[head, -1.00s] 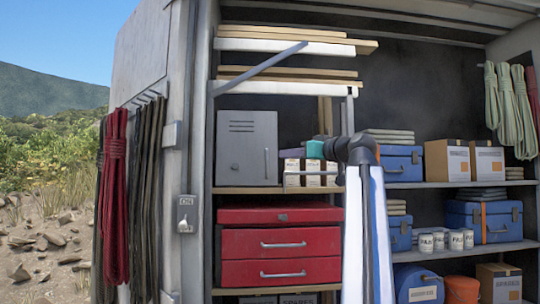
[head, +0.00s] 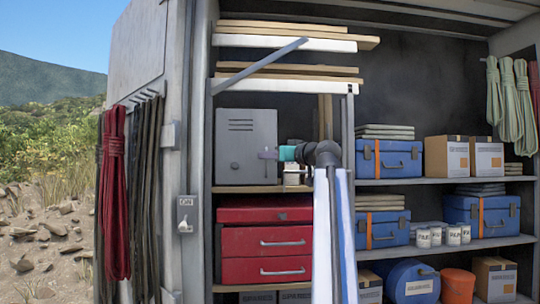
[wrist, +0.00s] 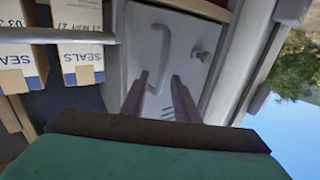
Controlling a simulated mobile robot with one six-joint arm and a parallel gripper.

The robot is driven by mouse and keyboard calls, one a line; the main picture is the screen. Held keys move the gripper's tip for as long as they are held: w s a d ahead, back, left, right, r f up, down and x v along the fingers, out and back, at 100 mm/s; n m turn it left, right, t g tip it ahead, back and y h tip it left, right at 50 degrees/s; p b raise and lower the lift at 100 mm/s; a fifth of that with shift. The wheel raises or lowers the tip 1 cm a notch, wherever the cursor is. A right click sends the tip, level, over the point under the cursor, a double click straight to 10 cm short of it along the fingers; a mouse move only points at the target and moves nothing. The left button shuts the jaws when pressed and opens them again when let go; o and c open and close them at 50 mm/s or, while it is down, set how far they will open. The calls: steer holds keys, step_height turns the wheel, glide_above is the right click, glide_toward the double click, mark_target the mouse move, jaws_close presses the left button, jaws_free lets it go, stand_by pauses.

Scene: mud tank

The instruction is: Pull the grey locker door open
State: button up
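The grey locker (head: 232,140) stands on the left shelf, with vent slots near its top. Its door appears closed. My gripper (head: 262,154) is in front of the door's right side and hides the door handle in the head view. In the wrist view the pale door (wrist: 196,85) shows its bar handle (wrist: 161,45) and a small latch or keyhole (wrist: 200,56). My gripper's two fingers (wrist: 159,82) are apart, and the handle lies ahead, roughly in line with the gap. I see no contact with the handle.
White cartons marked SEALS (wrist: 80,65) stand beside the locker, close to my gripper. A red drawer chest (head: 266,240) is on the shelf below. Planks (head: 290,85) lie above.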

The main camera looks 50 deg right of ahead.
jaws_close()
steer(key=shift+s+f, duration=0.1)
steer(key=shift+s, duration=0.05)
stand_by(0.4)
